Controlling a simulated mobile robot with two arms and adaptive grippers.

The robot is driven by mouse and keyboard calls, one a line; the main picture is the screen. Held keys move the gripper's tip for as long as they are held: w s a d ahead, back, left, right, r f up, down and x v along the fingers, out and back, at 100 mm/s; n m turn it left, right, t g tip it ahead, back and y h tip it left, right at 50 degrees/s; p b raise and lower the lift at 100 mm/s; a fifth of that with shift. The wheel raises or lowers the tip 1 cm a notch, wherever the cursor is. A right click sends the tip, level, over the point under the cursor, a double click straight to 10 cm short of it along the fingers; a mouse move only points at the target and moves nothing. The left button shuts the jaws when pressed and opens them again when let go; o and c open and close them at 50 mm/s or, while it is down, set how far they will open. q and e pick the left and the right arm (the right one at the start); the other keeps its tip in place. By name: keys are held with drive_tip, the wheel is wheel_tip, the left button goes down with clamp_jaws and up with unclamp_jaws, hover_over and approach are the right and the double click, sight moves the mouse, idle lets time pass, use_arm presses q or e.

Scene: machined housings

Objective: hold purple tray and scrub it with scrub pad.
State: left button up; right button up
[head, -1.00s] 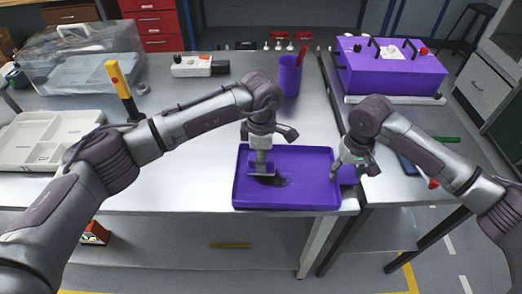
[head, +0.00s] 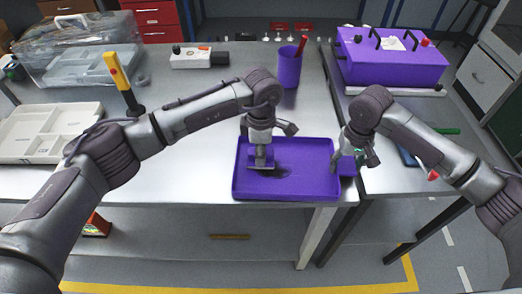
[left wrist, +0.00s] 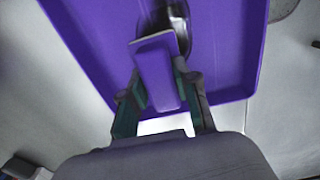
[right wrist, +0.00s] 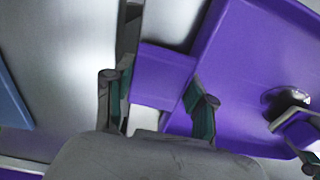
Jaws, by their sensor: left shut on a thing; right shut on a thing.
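The purple tray (head: 310,182) lies flat at the front edge of the metal table, with a dark wet-looking stain (head: 281,171) on its floor. My left gripper (head: 261,155) is shut on the scrub pad (head: 260,166), over the left part of the tray beside the stain. The pad's purple upper part (left wrist: 155,75) shows between the fingers in the left wrist view. My right gripper (head: 350,160) is shut on the purple tab at the tray's right side, which shows between its fingers in the right wrist view (right wrist: 162,75). The pad's underside is hidden.
A purple cup (head: 289,70) with a red item stands behind the tray. A purple box (head: 390,62) is at the back right. A white divided organizer (head: 45,135) and a yellow-handled tool (head: 118,75) are at left. The table between organizer and tray is clear.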

use_arm(q)
drive_tip(key=shift+f, duration=0.5)
drive_tip(key=shift+d, duration=0.1)
drive_tip(key=shift+s+d+r, duration=0.1)
drive_tip(key=shift+d, duration=1.4)
drive_tip(key=shift+s+d, duration=0.1)
drive_tip(key=shift+d, duration=1.45)
drive_tip(key=shift+w+a, duration=0.2)
drive_tip(key=shift+a, duration=2.95)
drive_tip(key=shift+s+d+f, duration=0.1)
drive_tip(key=shift+d+f, duration=0.05)
drive_tip(key=shift+d, duration=0.7)
drive_tip(key=shift+s+d+f, duration=0.1)
drive_tip(key=shift+d, duration=0.75)
